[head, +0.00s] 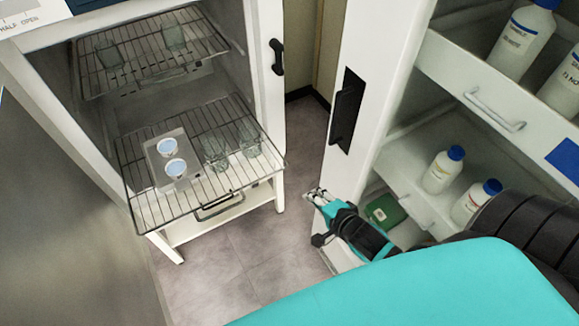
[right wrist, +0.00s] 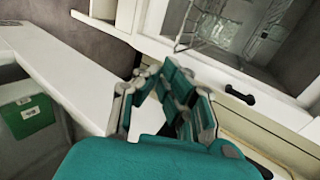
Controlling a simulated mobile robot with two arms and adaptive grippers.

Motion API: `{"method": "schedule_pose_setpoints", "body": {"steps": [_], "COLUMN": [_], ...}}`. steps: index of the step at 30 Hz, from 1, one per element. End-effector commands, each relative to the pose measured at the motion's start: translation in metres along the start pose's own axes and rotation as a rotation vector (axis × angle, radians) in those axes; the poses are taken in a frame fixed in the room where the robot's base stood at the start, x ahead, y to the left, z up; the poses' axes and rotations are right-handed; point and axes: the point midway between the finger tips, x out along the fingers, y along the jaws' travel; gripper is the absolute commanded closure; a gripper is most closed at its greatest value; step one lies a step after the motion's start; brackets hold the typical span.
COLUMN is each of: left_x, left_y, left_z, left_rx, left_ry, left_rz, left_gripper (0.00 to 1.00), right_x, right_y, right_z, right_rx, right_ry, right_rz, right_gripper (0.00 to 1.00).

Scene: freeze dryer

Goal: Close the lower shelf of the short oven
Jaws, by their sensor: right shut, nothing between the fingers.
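The short oven (head: 262,60) stands open at the left of the head view, with its inside showing. Its lower shelf (head: 140,200) is a wire rack pulled out past the oven front. On it are a plate with two round white-topped items (head: 172,157) and clear glass beakers (head: 228,148). The upper shelf (head: 100,80) sits inside with glassware on it. My right gripper (head: 316,196) is shut and empty, to the right of the lower shelf and apart from it. In the right wrist view, its fingers (right wrist: 160,85) show with the wire rack (right wrist: 215,25) beyond. My left gripper is out of view.
A white cabinet (head: 385,60) with a black handle (head: 345,108) stands at the right, its open shelves holding bottles (head: 443,168). A green box (head: 384,211) lies low in it, beside my right gripper. Floor (head: 255,255) is clear between oven and cabinet.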

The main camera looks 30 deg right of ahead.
Motion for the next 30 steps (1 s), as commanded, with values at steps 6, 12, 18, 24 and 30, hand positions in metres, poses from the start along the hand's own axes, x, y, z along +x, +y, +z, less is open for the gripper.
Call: {"method": "schedule_pose_setpoints", "body": {"steps": [6,12,18,24,30], "left_x": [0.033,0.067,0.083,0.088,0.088], "left_y": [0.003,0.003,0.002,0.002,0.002], "left_z": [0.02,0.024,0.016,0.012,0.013], "left_rx": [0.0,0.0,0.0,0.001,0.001], "left_ry": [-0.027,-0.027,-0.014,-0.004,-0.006], "left_rz": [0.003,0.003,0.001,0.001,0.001], "left_gripper": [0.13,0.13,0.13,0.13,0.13], "right_x": [0.038,0.083,0.114,0.13,0.132], "right_y": [0.006,0.007,-0.006,-0.016,-0.018], "right_z": [0.0,-0.001,-0.001,0.0,0.0], "right_rx": [-0.004,-0.006,-0.005,-0.003,-0.002], "right_ry": [-0.001,0.001,0.0,-0.001,0.0], "right_rz": [-0.005,-0.004,-0.004,0.0,0.001], "right_gripper": [1.0,1.0,1.0,1.0,1.0]}}
